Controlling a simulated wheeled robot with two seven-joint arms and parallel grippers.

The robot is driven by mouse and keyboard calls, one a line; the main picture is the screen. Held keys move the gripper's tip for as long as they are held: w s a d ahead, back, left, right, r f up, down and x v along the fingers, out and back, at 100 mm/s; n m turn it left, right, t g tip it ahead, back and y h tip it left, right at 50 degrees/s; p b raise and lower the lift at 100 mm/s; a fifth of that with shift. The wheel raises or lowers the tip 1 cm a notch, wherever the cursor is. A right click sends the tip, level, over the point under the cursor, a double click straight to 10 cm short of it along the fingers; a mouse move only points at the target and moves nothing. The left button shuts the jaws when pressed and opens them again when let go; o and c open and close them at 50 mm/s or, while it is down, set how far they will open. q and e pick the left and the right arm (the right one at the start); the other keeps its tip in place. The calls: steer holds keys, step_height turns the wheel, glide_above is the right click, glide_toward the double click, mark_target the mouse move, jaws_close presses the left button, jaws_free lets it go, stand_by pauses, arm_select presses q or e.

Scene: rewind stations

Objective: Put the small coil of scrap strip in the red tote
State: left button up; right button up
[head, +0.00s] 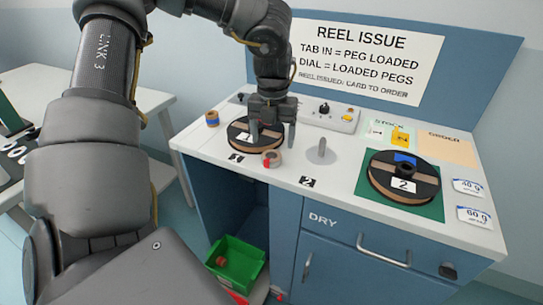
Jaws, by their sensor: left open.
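My left gripper (272,136) is open and points down above the counter, its fingers in front of the dark reel marked 1 (240,140). A small tan coil with a red mark (271,159) sits on the counter just in front of and below the fingers, apart from them as far as I can see. Another small brown coil with blue on it (212,118) stands at the counter's back left. I cannot tell for certain which is scrap strip. The red tote (236,297) shows only as a sliver at the bottom edge, below a green tote (238,265). My right gripper is out of view.
The green tote holds a small brownish-red item (221,261). A bare metal peg (320,152) stands right of the tan coil. A reel marked 2 (404,178) lies on a green mat at right. A dial (324,108) sits at the back. A white table (120,100) is at left.

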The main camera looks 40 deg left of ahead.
mark_target(271, 156)
arm_select(q)
steer(key=shift+s+f, duration=0.15)
steer(key=shift+f, duration=0.25)
step_height(271, 156, down, 4)
steer(key=shift+f+p, duration=0.2)
steer(key=shift+p, duration=0.15)
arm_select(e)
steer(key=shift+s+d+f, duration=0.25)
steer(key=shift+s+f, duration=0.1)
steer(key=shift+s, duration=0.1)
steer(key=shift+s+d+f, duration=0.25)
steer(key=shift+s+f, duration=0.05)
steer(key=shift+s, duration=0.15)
arm_select(q)
steer(key=c, duration=1.2)
steer(key=shift+r, duration=0.1)
